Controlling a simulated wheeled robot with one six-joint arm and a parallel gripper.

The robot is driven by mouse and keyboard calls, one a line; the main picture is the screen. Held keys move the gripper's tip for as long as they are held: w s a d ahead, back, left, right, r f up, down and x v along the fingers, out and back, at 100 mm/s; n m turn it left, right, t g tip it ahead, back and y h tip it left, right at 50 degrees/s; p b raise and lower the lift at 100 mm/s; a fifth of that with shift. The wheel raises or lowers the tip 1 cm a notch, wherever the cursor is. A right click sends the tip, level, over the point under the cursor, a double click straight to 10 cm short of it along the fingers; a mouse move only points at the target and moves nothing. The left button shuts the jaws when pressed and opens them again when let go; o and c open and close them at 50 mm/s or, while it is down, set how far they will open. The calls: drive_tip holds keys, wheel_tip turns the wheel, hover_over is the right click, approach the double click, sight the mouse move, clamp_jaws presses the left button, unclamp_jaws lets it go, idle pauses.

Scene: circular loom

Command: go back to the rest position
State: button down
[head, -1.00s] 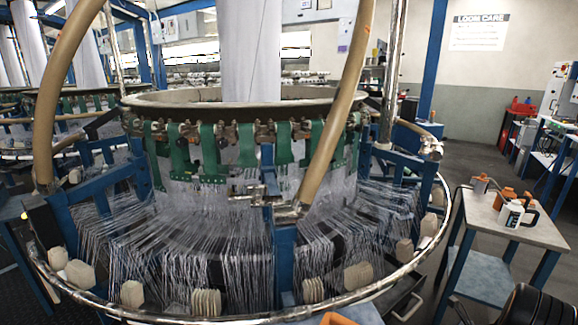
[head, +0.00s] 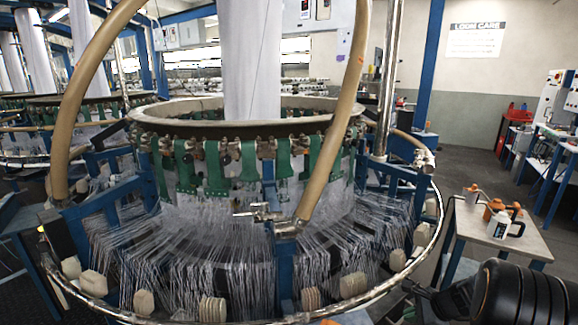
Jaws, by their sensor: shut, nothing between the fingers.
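Two tan hoses (head: 328,140) curve up on either side. The silver outer rail (head: 428,235) runs round the front, and I cannot tell the exact gap between it and the gripper.
A small table (head: 483,232) stands at the right with orange oil cans and a white bottle (head: 499,224). Pale blocks (head: 353,286) sit along the rail. Open floor (head: 450,165) lies beyond the table. A workbench (head: 545,165) stands far right. A LOOM CARE sign hangs on the wall.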

drive_tip(key=s+a+r+n+g+h+p, duration=0.1)
drive_tip(key=s+a+r+n+p, duration=0.25)
drive_tip(key=a+r, duration=0.4)
drive_tip(key=s+a+r+n+g+h+p, duration=0.15)
drive_tip(key=a+r+n+p, duration=0.3)
drive_tip(key=r, duration=0.55)
drive_tip(key=s+a+r+n+t+h+p, duration=0.1)
drive_tip(key=s+a+r+n+p, duration=0.2)
drive_tip(key=s+r+n, duration=0.3)
drive_tip(key=s+a+r+n+h+p, duration=0.2)
drive_tip(key=s+a+r+n+p, duration=0.1)
drive_tip(key=s+r+n, duration=0.3)
drive_tip(key=shift+r+t+p, duration=0.35)
drive_tip(key=shift+r+p, duration=0.55)
drive_tip(key=shift+r, duration=0.1)
drive_tip(key=c, duration=1.8)
unclamp_jaws()
drive_tip(key=shift+c, duration=0.2)
